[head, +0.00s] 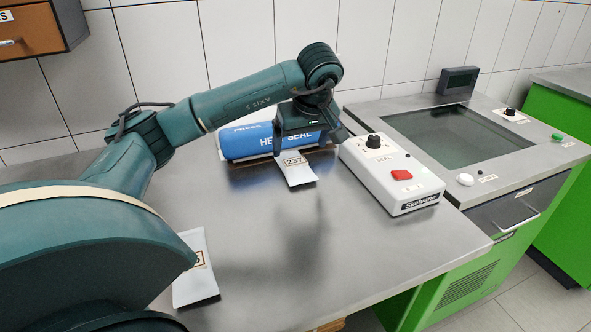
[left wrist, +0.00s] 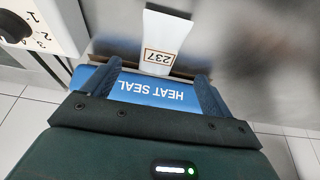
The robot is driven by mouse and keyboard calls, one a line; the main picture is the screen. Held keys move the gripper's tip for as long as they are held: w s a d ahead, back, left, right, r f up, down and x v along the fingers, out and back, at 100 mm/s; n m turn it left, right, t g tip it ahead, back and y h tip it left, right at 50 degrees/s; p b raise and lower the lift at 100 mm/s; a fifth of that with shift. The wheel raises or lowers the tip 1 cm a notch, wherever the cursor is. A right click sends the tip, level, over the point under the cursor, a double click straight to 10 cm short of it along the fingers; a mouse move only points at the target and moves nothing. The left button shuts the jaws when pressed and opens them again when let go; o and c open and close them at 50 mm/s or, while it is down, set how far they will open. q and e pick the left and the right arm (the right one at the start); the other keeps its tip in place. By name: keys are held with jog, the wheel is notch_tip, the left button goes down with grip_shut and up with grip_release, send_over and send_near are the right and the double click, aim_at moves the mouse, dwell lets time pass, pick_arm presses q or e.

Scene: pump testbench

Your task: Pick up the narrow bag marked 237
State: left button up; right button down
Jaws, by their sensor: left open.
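The narrow white bag marked 237 (head: 299,176) lies at the front edge of the blue heat sealer on the steel table, its label facing up. It also shows in the left wrist view (left wrist: 167,30), beyond the fingertips. My left gripper (head: 306,138) is open above the sealer, just behind the bag. In the left wrist view my left gripper (left wrist: 158,76) has its two fingers spread either side of the bag's line, with nothing between them but the sealer below. The bag's back end meets the sealer; whether it goes inside is unclear. My right gripper is not in view.
A white control box (head: 395,178) with a black knob and red button stands close to the right. Another white bag (head: 196,285) lies front left, partly hidden by my arm. The table's middle (head: 310,235) is clear.

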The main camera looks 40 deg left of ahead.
aim_at(296, 165)
pick_arm(q)
jog(key=shift+x, duration=3.65)
jog(key=shift+f, duration=0.2)
jog(key=shift+c, duration=0.4)
jog(key=c, duration=1.1)
jog(key=shift+w, duration=0.1)
jog(key=shift+c, duration=0.4)
jog(key=shift+r, duration=0.1)
